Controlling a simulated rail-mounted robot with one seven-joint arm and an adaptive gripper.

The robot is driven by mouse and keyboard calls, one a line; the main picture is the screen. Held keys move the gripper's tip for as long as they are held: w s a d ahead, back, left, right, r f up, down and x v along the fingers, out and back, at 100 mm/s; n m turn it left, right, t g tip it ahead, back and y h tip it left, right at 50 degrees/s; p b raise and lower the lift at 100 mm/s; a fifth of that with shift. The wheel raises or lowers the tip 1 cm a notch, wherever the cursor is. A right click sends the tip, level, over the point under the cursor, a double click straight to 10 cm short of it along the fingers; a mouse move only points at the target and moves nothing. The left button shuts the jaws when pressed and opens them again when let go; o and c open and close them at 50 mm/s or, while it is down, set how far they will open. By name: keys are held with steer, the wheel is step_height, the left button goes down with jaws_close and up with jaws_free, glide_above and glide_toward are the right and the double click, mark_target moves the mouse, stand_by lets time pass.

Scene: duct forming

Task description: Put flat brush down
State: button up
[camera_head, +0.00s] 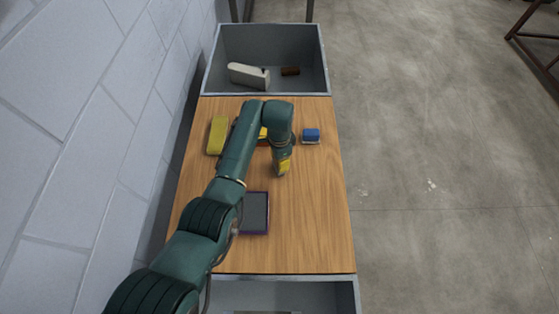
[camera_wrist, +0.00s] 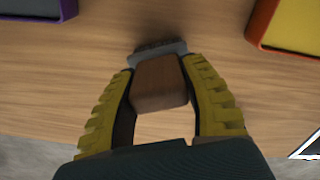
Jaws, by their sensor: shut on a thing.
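The flat brush (camera_wrist: 160,82) has a brown wooden handle, a pale metal ferrule and dark bristles. My gripper (camera_wrist: 160,66) is shut on its handle, with one yellow ridged finger on each side. The bristles point away, toward the top of the wrist view, over the wooden table (camera_wrist: 60,105). I cannot tell whether the brush touches the table. In the head view my gripper (camera_head: 284,165) is over the middle of the table (camera_head: 310,220), and the brush cannot be made out there.
A purple-rimmed dark tray (camera_head: 254,212) lies nearer. An orange-and-yellow box (camera_wrist: 295,25) is partly hidden by my arm in the head view. A blue block (camera_head: 311,135) and a yellow piece (camera_head: 217,136) lie farther back. Grey bins (camera_head: 322,60) flank the table; its right side is clear.

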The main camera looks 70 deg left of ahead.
steer(key=shift+w, duration=0.1)
steer(key=shift+f, duration=0.25)
steer(key=o, duration=1.1)
steer(key=shift+c, duration=0.2)
steer(key=shift+r, duration=0.15)
step_height(320, 180, up, 12)
steer(key=shift+r+p, duration=0.1)
steer(key=shift+p, duration=0.75)
